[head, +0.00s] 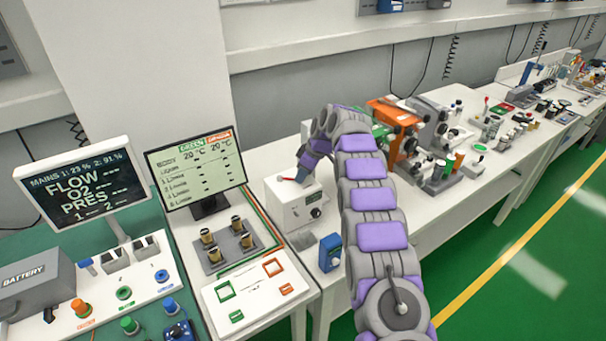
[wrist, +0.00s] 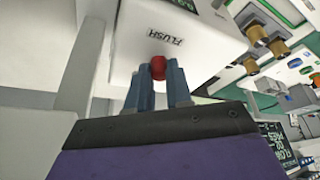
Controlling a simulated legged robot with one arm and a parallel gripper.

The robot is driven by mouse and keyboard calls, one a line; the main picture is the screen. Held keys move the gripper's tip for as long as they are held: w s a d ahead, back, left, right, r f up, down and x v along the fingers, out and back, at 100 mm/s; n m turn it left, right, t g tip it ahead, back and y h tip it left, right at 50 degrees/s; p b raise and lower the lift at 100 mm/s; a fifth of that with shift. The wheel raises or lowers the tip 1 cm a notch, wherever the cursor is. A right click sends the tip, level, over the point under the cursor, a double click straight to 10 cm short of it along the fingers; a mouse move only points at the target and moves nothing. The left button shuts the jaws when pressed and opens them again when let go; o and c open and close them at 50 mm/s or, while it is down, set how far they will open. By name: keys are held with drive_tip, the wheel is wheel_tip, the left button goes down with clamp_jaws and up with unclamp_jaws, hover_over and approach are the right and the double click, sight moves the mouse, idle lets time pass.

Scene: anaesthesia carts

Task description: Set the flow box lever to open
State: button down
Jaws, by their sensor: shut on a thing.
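The flow box (head: 287,213) is a white box on the white bench in the head view, with a black knob on its front. It fills the upper middle of the wrist view (wrist: 190,25), where a FLUSH label shows on it. Its lever has a red end (head: 285,179), which shows as a red knob in the wrist view (wrist: 158,67). My gripper (head: 301,178) reaches down to the top of the box. In the wrist view its blue-grey fingers (wrist: 161,78) are shut around the red knob. The lever's shaft is mostly hidden, so its setting is unclear.
A monitor (head: 197,172) and a grey block with brass fittings (head: 229,247) stand left of the box. A blue device (head: 330,252) stands in front of it, close to my arm. An orange and grey machine (head: 395,118) stands behind my arm to the right.

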idle(0.5)
drive_tip(key=c, duration=1)
unclamp_jaws()
drive_tip(key=shift+a, duration=0.15)
drive_tip(key=p+v, duration=0.1)
drive_tip(key=v, duration=0.4)
drive_tip(key=p+v, duration=0.2)
drive_tip(key=v, duration=0.4)
drive_tip(key=p+v, duration=0.2)
drive_tip(key=v, duration=0.4)
drive_tip(key=shift+w+r, duration=0.15)
drive_tip(key=shift+w, duration=0.15)
drive_tip(key=shift+c, duration=0.2)
